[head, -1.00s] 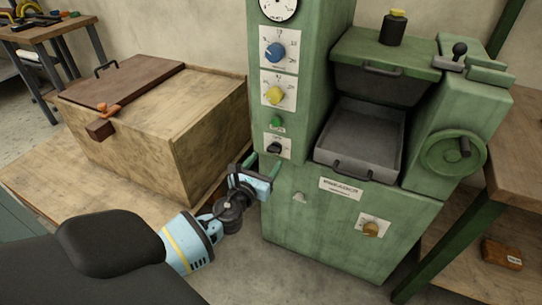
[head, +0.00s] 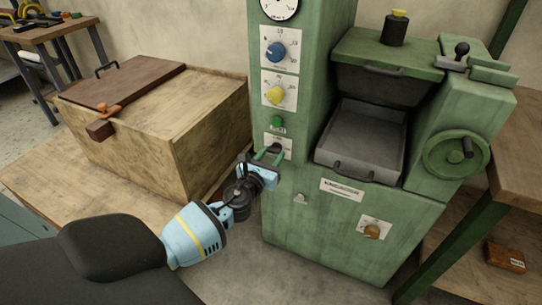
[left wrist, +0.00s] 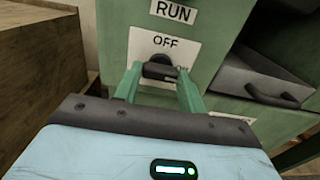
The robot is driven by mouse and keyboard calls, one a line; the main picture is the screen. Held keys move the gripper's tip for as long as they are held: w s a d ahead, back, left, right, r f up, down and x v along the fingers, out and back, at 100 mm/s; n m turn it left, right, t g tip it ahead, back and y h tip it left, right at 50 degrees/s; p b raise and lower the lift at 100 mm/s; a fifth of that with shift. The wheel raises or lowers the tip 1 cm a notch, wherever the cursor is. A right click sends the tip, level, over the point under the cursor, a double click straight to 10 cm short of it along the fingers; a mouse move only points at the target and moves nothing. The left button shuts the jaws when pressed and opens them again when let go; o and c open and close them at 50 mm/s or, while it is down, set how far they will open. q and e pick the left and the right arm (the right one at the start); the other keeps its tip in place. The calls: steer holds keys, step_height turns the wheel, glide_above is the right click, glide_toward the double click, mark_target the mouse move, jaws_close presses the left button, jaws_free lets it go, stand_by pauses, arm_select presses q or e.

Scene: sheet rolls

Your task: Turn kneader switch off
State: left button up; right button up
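The kneader switch is a black knob on a white plate low on the green machine's column (head: 300,120). In the left wrist view the knob (left wrist: 159,67) lies roughly sideways below the word OFF, with ON partly visible at its right. My left gripper (head: 268,154) is at the switch plate, its green fingers apart. In the left wrist view the fingers (left wrist: 160,72) stand on either side of the knob; I cannot tell whether they touch it. In the head view the gripper partly hides the switch. My right gripper is not in view.
Above the switch are a green button (head: 277,123), a yellow dial (head: 275,95) and a blue dial (head: 276,52). A grey tray (head: 360,140) sits in the machine to the right. A wooden chest (head: 150,125) stands close on the left.

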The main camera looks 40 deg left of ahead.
arm_select(q)
steer(key=shift+c, duration=0.6)
steer(key=shift+n, duration=0.3)
steer(key=n+b, duration=0.1)
steer(key=n, duration=0.2)
steer(key=shift+n, duration=0.4)
steer(key=n+b, duration=0.1)
steer(key=n, duration=0.3)
steer(key=shift+n, duration=0.3)
steer(key=n, duration=0.4)
steer(key=shift+n, duration=2.2)
